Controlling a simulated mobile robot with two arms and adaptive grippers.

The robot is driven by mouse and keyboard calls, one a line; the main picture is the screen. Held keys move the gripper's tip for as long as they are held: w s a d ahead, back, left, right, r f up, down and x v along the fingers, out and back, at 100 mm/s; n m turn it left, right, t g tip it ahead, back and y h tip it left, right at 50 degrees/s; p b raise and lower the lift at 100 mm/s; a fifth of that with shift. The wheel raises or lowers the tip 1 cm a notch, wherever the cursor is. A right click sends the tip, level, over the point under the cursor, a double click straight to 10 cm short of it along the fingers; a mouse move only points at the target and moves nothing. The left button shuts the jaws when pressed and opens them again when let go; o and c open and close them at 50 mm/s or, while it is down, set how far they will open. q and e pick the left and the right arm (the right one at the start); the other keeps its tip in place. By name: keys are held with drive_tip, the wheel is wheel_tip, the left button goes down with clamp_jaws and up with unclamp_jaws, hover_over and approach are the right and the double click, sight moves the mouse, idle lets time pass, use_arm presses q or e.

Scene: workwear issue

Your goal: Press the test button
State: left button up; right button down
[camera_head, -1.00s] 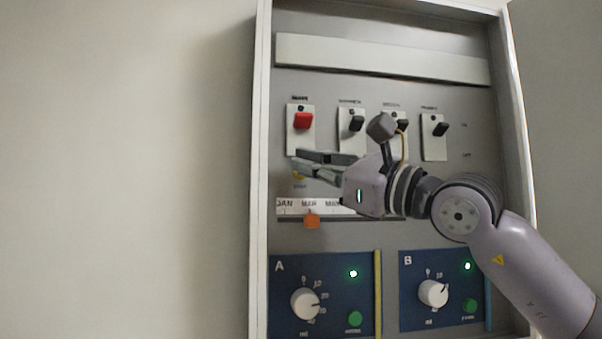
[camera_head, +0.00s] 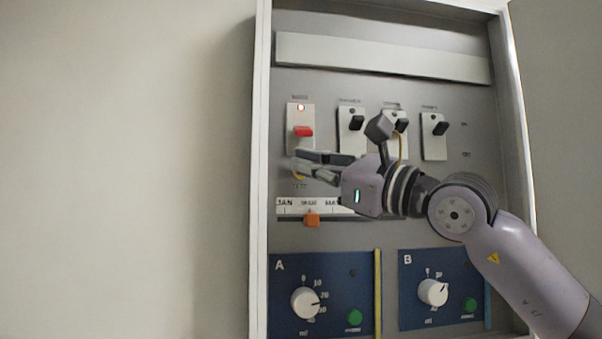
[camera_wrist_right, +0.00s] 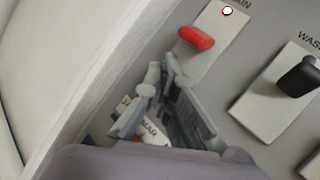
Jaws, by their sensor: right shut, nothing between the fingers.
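The test button shows as a small yellow piece (camera_head: 297,172) below the red main switch, above a label too blurred to read. My right gripper (camera_head: 297,161) is shut and empty, its fingertips at the button and partly covering it. I cannot tell from the head view whether they still touch it. In the right wrist view the fingertips (camera_wrist_right: 162,72) are together just below the red switch lever (camera_wrist_right: 196,38); the button is hidden there. The red lever (camera_head: 303,131) is down, and a small lamp (camera_head: 301,107) above it is lit. My left gripper is not in view.
Black switches (camera_head: 356,123) stand in a row to the right. A month slider with an orange tab (camera_head: 312,220) is just below the gripper. Blue panels A (camera_head: 284,321) and B (camera_head: 410,310) carry dials and green buttons. The cabinet's raised left edge (camera_head: 259,200) is close by.

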drive_tip(key=shift+s+d+b, duration=0.15)
drive_tip(key=shift+s+b, duration=0.55)
drive_tip(key=shift+b, duration=0.05)
drive_tip(key=s+b, duration=0.2)
drive_tip(key=s+d+b, duration=0.1)
drive_tip(key=s+b, duration=0.1)
drive_tip(key=s, duration=0.1)
drive_tip(key=shift+f, duration=0.1)
idle(0.9)
